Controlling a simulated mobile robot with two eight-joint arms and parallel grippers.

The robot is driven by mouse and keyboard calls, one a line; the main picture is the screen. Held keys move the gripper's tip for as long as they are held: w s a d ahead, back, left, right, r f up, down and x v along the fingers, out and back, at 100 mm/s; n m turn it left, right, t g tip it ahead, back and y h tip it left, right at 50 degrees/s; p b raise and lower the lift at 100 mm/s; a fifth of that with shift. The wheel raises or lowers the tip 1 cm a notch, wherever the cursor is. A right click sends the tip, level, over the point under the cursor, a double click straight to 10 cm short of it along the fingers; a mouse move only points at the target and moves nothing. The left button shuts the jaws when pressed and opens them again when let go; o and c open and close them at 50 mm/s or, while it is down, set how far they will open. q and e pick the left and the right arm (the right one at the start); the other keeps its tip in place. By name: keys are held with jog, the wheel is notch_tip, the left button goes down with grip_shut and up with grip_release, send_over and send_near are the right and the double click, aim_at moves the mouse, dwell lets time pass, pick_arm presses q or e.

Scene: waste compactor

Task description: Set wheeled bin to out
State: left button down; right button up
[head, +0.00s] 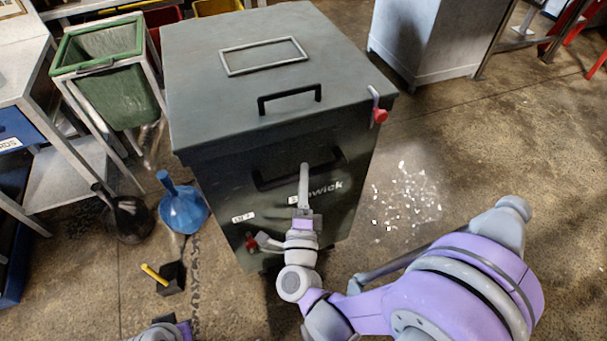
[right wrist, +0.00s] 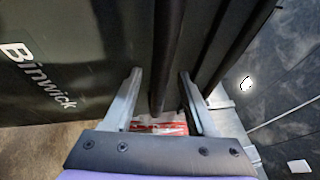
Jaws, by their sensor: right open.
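The wheeled bin appears to be the dark green-grey box marked "Binwick" (head: 345,215) in the middle of the head view; its wheels are hidden. A black handle (head: 265,182) crosses its upper front. My right gripper (head: 304,172) is at this front handle. In the right wrist view its two fingers (right wrist: 160,80) are apart, with a dark bar, seemingly the handle (right wrist: 167,50), between them. Contact cannot be told. A bit of my left arm shows at the bottom edge of the head view; its fingers are out of sight.
The lid (head: 225,95) above has its own handle, and a red-knobbed latch (head: 379,114) is at the right corner. Left stand a green bin (head: 120,95), a blue funnel-like thing (head: 184,210) and a black block with a yellow bar (head: 170,278). White scraps (head: 410,200) lie right.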

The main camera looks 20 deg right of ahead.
pick_arm(q)
jog(key=shift+w+f+b, duration=0.1)
jog(key=shift+f+b, duration=0.35)
jog(key=shift+f, duration=0.15)
pick_arm(e)
jog(key=v, duration=0.9)
jog(key=shift+s, duration=0.2)
jog(key=shift+f, duration=0.1)
